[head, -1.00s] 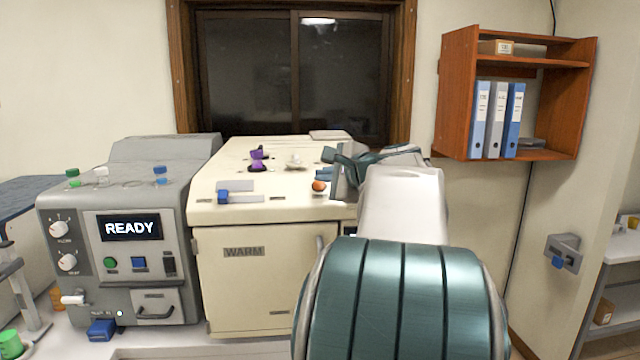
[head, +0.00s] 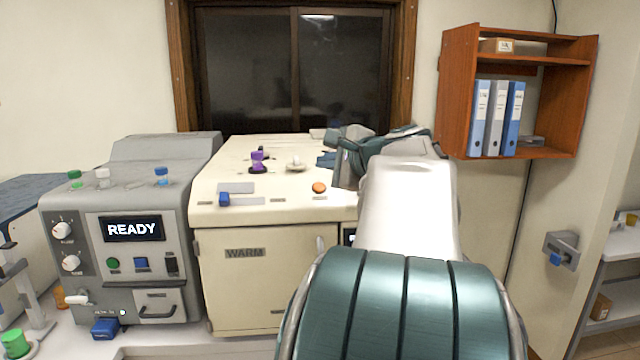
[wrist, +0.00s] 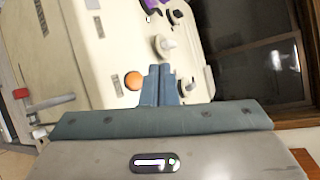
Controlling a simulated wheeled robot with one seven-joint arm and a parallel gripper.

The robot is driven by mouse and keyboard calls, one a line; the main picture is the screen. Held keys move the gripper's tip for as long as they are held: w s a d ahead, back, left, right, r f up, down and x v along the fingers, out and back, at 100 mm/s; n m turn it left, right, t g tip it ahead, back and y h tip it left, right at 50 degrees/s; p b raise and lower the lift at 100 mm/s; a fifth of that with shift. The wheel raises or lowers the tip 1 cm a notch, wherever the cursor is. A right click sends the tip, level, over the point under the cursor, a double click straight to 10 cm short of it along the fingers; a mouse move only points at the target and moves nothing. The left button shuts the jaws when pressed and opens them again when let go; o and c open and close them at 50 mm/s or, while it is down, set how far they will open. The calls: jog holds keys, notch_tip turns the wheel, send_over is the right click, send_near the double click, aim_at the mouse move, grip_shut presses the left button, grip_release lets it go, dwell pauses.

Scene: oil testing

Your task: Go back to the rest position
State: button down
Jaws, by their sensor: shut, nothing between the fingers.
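My gripper (wrist: 158,84) is shut and empty in the wrist view, its two blue-grey fingers side by side. It hangs over the cream machine top (wrist: 113,55), beside an orange round knob (wrist: 134,80) and a white knob (wrist: 165,44). In the head view my gripper (head: 326,159) shows small at the right of the cream machine top (head: 225,208), partly hidden by my arm. The orange knob (head: 319,188) lies in front of it, and the white knob (head: 295,163) is to its left.
A purple-capped item (head: 257,160) stands on the machine top. A grey analyser (head: 130,270) reading READY stands at left with green, white and blue caps on top. A wooden shelf (head: 550,65) with binders hangs at right. A window (head: 295,70) is behind.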

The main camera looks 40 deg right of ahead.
dwell(0.7)
jog(key=s+a+f+n+g+y, duration=0.2)
jog(key=a+f+n+g, duration=0.2)
jog(key=a+f+n, duration=0.5)
jog(key=s+a+f+n+g+y, duration=0.1)
jog(key=s+a+f+n+g, duration=0.15)
jog(key=a+f, duration=0.8)
jog(key=s+a+f+n+g+h, duration=0.2)
jog(key=s+a+f+n+g, duration=0.3)
jog(key=s+a+f+n, duration=0.5)
jog(key=s+n, duration=0.1)
jog(key=s, duration=0.2)
jog(key=shift+f, duration=0.4)
